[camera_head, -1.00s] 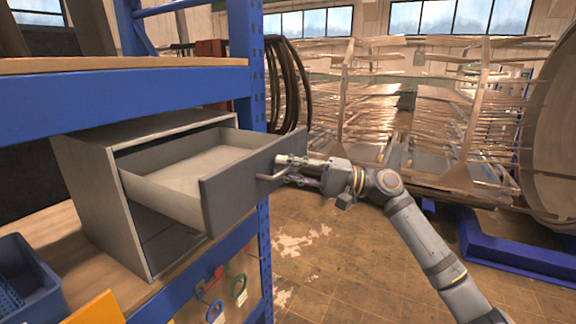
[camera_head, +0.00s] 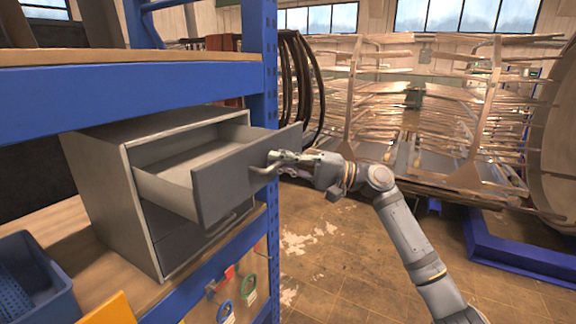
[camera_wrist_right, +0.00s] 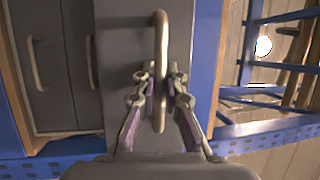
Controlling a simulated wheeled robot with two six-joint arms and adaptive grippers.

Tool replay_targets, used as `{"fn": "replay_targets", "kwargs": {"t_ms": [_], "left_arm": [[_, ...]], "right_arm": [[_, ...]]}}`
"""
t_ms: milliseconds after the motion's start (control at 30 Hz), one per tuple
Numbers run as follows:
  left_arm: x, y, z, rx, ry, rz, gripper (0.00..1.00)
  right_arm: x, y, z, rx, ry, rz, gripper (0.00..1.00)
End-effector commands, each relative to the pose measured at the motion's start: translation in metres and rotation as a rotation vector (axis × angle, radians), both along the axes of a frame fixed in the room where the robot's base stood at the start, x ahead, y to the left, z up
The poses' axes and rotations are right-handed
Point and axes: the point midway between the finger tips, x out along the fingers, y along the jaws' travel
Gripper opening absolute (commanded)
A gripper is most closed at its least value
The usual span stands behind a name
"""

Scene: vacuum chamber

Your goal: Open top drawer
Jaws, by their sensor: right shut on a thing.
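The grey cabinet (camera_head: 110,201) stands on the wooden shelf. Its top drawer (camera_head: 238,176) is pulled partly out, and its pale inside looks empty. My right gripper (camera_head: 275,164) is at the drawer front, shut on the top drawer's handle (camera_head: 262,171). In the right wrist view the handle (camera_wrist_right: 161,40) runs between the fingertips of my right gripper (camera_wrist_right: 161,82). The lower drawer (camera_head: 185,244) looks closed, with its handle beside it in the wrist view (camera_wrist_right: 35,65). My left gripper is not in view.
A blue shelf beam (camera_head: 110,102) passes above the cabinet, with a blue upright (camera_head: 259,60) beside the drawer. A blue bin (camera_head: 40,285) sits at lower left. Tools hang below the shelf edge. The floor (camera_head: 330,265) right of the shelf is clear around my arm.

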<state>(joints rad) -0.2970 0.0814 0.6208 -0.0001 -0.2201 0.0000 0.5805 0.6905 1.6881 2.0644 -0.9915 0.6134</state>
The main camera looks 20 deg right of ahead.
Motion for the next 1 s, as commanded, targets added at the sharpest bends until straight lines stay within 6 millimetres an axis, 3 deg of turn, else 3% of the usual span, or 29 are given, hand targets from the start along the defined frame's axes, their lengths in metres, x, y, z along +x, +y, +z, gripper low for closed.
{"fn": "replay_targets", "kwargs": {"t_ms": [233, 267, 333, 700, 1000], "left_arm": [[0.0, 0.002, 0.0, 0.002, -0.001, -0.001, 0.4], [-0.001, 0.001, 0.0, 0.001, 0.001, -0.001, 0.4], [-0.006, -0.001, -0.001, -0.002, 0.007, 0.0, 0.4], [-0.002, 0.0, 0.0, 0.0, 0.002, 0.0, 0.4], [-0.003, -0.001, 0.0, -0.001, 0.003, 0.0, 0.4]], "right_arm": [[0.0, 0.0, -0.004, -0.005, 0.007, 0.0, 0.0], [0.0, 0.0, -0.004, -0.005, 0.007, 0.0, 0.14], [0.0, 0.0, -0.004, -0.005, 0.007, 0.0, 0.21], [0.0, -0.002, -0.004, -0.006, 0.006, -0.001, 0.21], [-0.021, -0.042, -0.014, -0.012, 0.012, -0.003, 0.21]]}}
